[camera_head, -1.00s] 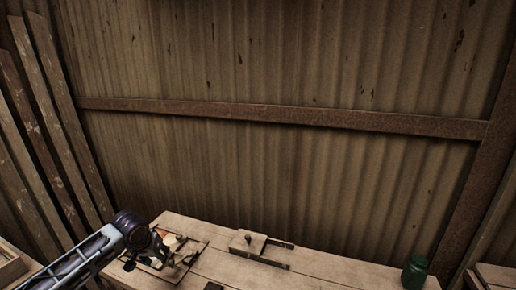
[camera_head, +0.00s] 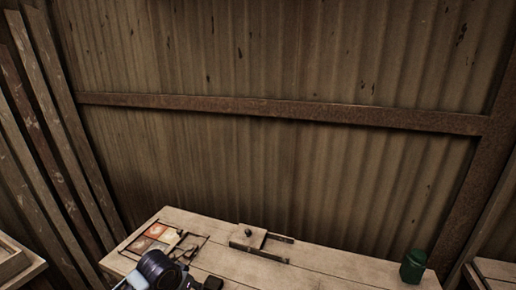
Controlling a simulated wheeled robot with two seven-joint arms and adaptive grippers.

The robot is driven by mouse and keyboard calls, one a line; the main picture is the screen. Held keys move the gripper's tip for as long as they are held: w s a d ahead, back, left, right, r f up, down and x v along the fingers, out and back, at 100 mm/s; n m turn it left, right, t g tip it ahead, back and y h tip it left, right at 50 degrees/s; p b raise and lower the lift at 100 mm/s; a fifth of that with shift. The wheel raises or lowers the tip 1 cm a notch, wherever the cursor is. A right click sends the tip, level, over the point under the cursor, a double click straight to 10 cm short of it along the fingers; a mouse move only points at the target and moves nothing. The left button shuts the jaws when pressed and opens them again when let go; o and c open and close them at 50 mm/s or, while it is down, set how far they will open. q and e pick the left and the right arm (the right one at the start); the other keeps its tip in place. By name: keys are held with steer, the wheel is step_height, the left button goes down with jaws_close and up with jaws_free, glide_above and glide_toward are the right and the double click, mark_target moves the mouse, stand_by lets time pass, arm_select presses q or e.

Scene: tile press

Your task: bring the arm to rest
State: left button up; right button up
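My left gripper (camera_head: 190,278) is low in the picture over the table's front left part. It is partly hidden by my own wrist and cut by the lower edge, so its fingers are not clear. Several reddish and pale tiles (camera_head: 152,238) lie in a dark-edged frame (camera_head: 133,252) at the table's left end, just beyond my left arm. A wooden block with a dark knob (camera_head: 248,237) sits between dark rails at the table's middle, apart from the gripper. My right gripper is not in view.
The wooden table (camera_head: 325,268) is bare between the block and a green jar (camera_head: 413,266) at its right end. A corrugated wall (camera_head: 290,165) stands behind. Planks (camera_head: 50,130) lean at the left, with a wooden box (camera_head: 14,262) below them.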

arm_select(q)
steer(key=s+d+f, duration=0.2)
steer(key=s+d, duration=0.2)
steer(key=s, duration=0.4)
steer(key=s+a+y, duration=0.1)
steer(key=s+a, duration=0.3)
steer(key=s, duration=0.8)
step_height(320, 180, down, 32)
steer(key=s+g, duration=0.2)
steer(key=s+a+f, duration=0.2)
steer(key=s+f, duration=0.8)
steer(key=s, duration=0.1)
steer(key=s+a+f+g, duration=0.1)
steer(key=s+a+f, duration=0.1)
steer(key=s+f, duration=0.8)
steer(key=shift+s+f, duration=0.3)
steer(key=shift+s, duration=0.55)
steer(key=shift+a, duration=0.1)
steer(key=shift+c, duration=0.4)
